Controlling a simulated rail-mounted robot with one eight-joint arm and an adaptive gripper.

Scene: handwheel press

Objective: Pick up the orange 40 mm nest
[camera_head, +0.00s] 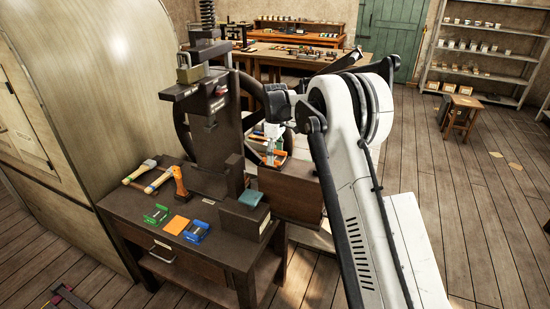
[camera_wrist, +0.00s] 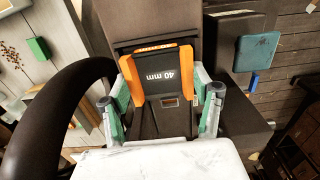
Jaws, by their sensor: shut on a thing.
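The orange 40 mm nest (camera_wrist: 157,74) has a dark plate lettered "40 mm" between two orange side walls. In the wrist view my gripper (camera_wrist: 162,90) has its green-padded fingers against both orange sides, shut on the nest. In the head view my gripper (camera_head: 272,143) is right of the press column, in front of the handwheel. The orange nest (camera_head: 280,157) shows there in small part at its tip, apart from the bench top. A flat orange square (camera_head: 177,225) lies bare on the bench between a green nest (camera_head: 156,214) and a blue nest (camera_head: 195,231).
The press column (camera_head: 218,135) stands at the back of the dark bench (camera_head: 130,215), with the large handwheel (camera_head: 180,130) behind.

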